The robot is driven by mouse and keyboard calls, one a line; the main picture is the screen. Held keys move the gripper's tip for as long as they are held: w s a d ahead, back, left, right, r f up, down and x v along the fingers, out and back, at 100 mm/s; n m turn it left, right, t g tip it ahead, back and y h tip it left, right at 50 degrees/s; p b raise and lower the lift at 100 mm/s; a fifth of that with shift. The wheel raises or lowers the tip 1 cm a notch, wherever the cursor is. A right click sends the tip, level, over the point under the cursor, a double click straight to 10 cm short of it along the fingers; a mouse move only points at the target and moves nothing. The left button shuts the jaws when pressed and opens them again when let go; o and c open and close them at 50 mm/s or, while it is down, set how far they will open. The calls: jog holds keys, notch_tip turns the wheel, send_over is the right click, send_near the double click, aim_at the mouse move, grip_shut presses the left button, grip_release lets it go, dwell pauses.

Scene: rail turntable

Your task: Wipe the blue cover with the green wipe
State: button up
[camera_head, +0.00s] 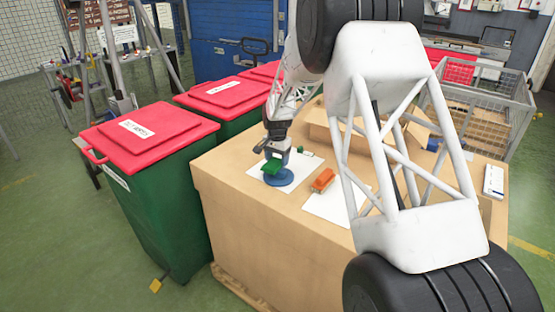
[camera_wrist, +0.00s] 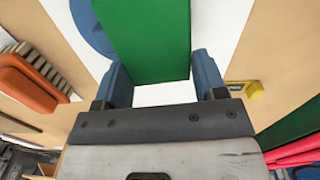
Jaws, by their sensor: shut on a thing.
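The green wipe (camera_head: 271,168) is a flat green block held in my gripper (camera_head: 275,158). In the wrist view the wipe (camera_wrist: 148,40) sits between the two blue fingers of my gripper (camera_wrist: 163,78), which is shut on it. The blue cover (camera_head: 281,180) is a round blue disc on a white sheet on the cardboard-coloured box top. The wipe overlaps the cover in the head view, and I cannot tell whether they touch. In the wrist view the cover's edge (camera_wrist: 88,28) shows to the left of the wipe, which hides part of it.
An orange brush (camera_head: 322,180) lies to the right, beside a second white sheet (camera_head: 330,208). A small yellow item (camera_wrist: 248,89) lies right of my gripper in the wrist view. Green bins with red lids (camera_head: 150,135) stand left of the box (camera_head: 240,220). An open carton stands behind.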

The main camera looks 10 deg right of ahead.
jog(key=shift+s+d, duration=0.1)
jog(key=shift+s+d+r, duration=0.1)
jog(key=shift+s+d, duration=1.4)
jog(key=shift+d, duration=0.1)
jog(key=shift+s+d, duration=0.1)
jog(key=shift+s, duration=0.05)
jog(key=shift+w+a, duration=1.75)
jog(key=shift+a, duration=0.05)
jog(key=shift+s+d, duration=0.1)
jog(key=shift+s+d+f, duration=0.15)
jog(key=shift+s+d, duration=0.7)
jog(key=shift+s+d+f, duration=0.1)
jog(key=shift+s+d, duration=0.75)
